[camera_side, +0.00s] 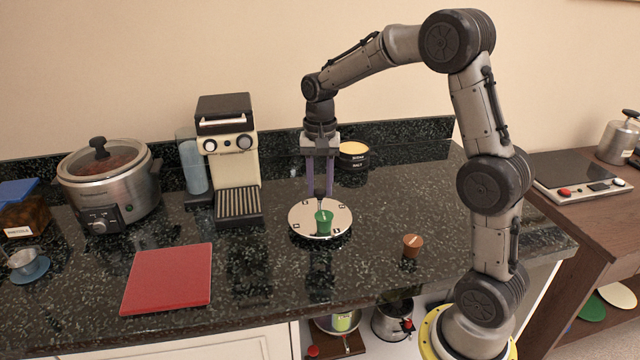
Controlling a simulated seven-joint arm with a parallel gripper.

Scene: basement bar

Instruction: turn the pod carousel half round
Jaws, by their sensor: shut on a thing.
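The pod carousel (300,222) is a round pale plate with small dark marks near its rim, flat on the dark speckled counter. A green pod (323,218) stands on its near part. My gripper (320,194) points straight down over the plate's middle, behind the green pod. Its purple fingers are shut on the carousel's dark centre knob; the grip itself is small and partly hidden. A brown pod (412,245) stands on the counter to the right, apart from the plate.
A coffee machine (232,160) stands left of the carousel. A tin (352,156) stands behind it to the right. A red board (168,278) and a slow cooker (108,185) are farther left. The counter's front edge lies below; the counter right of the tin is clear.

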